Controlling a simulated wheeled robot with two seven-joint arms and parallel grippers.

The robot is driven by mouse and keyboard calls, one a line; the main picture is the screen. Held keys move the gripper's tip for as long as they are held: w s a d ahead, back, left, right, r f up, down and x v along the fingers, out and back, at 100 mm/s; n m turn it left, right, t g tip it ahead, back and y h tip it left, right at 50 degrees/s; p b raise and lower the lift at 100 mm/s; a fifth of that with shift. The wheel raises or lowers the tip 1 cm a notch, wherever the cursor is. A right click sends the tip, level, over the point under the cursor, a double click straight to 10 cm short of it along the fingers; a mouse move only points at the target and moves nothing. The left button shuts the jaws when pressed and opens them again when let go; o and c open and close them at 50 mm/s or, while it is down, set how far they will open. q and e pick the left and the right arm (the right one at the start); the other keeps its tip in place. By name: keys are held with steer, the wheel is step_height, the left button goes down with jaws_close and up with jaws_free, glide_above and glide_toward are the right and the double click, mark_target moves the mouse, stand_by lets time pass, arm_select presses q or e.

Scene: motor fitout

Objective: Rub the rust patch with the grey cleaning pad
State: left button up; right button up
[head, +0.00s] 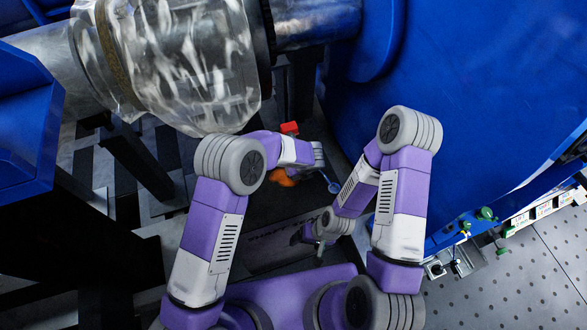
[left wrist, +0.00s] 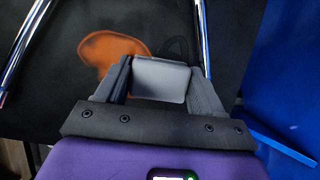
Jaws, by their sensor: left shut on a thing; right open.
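The rust patch (left wrist: 112,48) is an orange-brown blotch on a dark flat surface, up and left of my left gripper's fingertips in the left wrist view. It also shows in the head view (head: 282,179), partly hidden by my left arm. My left gripper (left wrist: 160,72) is shut on the grey cleaning pad (left wrist: 160,80), which lies between its two fingers. The pad appears beside the patch; I cannot tell whether it touches the surface. My right gripper (head: 316,244) is small in the head view, low near the middle, open, with no held object visible.
A large blue housing (head: 480,100) fills the right side, and a plastic-wrapped shaft (head: 180,65) hangs at upper left. A red object (head: 289,128) lies beyond the patch. Metal rods (left wrist: 22,45) flank the dark surface. Green-handled fittings (head: 487,213) are at right.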

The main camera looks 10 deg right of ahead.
mark_target(277, 174)
arm_select(q)
steer(key=shift+f, duration=0.1)
